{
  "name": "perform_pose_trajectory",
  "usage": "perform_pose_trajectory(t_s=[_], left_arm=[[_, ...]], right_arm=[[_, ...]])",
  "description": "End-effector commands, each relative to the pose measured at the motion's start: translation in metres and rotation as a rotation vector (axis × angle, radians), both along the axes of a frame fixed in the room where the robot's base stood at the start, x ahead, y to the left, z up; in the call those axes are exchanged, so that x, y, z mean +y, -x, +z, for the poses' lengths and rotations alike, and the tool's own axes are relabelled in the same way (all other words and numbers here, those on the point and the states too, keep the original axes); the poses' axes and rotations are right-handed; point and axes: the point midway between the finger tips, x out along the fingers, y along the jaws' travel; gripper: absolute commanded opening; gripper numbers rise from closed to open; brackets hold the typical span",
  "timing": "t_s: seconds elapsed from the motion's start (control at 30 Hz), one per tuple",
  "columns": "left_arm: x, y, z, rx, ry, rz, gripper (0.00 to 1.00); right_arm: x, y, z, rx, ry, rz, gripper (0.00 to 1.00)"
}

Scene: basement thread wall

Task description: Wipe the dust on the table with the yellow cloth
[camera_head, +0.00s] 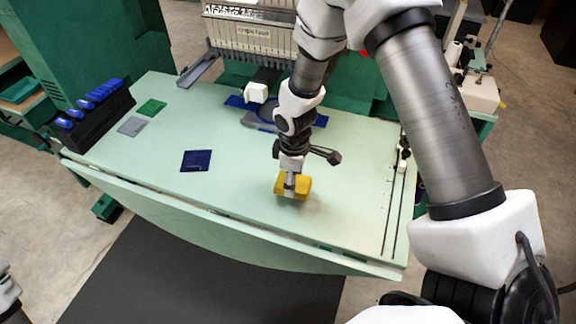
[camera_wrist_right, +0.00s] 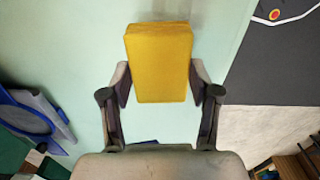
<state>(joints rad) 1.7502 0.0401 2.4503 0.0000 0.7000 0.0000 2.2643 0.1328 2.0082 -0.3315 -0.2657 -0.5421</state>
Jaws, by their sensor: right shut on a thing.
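The yellow cloth (camera_head: 303,188) is a folded block on the pale green table (camera_head: 235,210), right of its middle and near the front edge. My right gripper (camera_head: 290,183) reaches down from above and is shut on the cloth. In the right wrist view, the cloth (camera_wrist_right: 160,62) sits between the two fingers. It appears to touch the tabletop. A faint grey smudge shows around the cloth; I cannot tell dust from shadow there. My left gripper is not in view; only a piece of my left arm shows at the lower left edge.
A dark blue square (camera_head: 196,161), a grey patch (camera_head: 131,126) and a green patch (camera_head: 151,107) lie on the left. A black rack (camera_head: 100,120) with blue-topped items stands at the left edge. An embroidery machine (camera_head: 255,38) stands behind. The front middle is clear.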

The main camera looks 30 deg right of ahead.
Motion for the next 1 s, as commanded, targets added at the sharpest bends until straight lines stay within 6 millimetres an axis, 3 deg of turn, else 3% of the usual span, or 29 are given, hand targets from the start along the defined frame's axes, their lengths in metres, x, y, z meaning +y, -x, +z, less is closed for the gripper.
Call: perform_pose_trajectory(t_s=[0.03,0.43,1.0], left_arm=[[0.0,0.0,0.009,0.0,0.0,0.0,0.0],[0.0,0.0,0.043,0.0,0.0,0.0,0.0],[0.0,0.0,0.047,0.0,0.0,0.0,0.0]], right_arm=[[0.0,0.0,0.01,0.0,0.0,-0.001,0.34],[0.001,0.001,0.044,0.0,0.0,-0.007,0.34],[0.001,0.001,0.048,0.0,0.0,-0.008,0.34]])
